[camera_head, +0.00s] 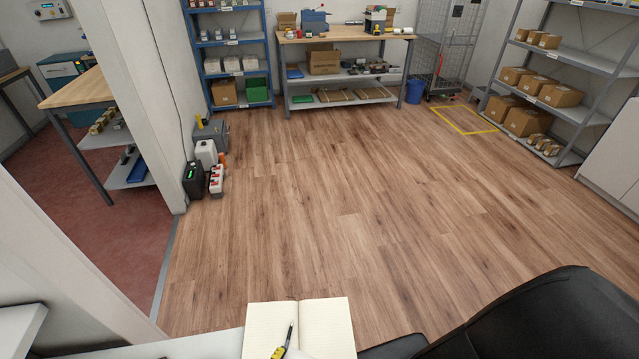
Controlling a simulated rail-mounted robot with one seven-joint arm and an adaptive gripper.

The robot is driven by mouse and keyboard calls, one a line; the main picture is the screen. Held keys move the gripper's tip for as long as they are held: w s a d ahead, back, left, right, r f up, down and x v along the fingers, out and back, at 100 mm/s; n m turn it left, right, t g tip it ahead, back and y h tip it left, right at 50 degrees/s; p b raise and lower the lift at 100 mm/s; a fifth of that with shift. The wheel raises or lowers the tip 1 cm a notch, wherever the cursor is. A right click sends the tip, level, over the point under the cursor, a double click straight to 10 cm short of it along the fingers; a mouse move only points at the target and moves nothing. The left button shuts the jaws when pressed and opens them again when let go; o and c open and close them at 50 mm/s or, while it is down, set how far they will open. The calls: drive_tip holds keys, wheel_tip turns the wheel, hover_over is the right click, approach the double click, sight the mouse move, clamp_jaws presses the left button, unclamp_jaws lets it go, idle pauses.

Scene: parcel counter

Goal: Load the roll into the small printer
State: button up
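My gripper is not in this view. I cannot make out for sure the small printer or its roll. On the far workbench (345,33) stand a blue device (314,20) and a dark boxy device (376,19); either is too small to identify. Small pale items lie near the right end of that bench top, and I cannot tell whether one is a roll.
An open notebook (320,325) with a pen lies on the white desk at the bottom. A black chair back (540,320) fills the bottom right. Blue shelving (230,42), a wire cage (442,45) and a parcel shelf (575,65) line the back and right. The wooden floor (345,190) is clear.

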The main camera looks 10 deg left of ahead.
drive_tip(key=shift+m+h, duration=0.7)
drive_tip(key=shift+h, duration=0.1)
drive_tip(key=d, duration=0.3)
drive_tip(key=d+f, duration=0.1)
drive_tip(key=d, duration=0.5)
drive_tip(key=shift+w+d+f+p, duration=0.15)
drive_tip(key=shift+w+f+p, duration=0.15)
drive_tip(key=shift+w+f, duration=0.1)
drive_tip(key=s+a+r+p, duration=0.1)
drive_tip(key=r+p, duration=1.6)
drive_tip(key=p, duration=0.2)
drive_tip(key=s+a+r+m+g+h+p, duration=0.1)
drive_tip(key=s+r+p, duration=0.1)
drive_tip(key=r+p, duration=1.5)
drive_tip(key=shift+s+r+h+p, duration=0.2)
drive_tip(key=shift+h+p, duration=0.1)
drive_tip(key=shift+p, duration=0.7)
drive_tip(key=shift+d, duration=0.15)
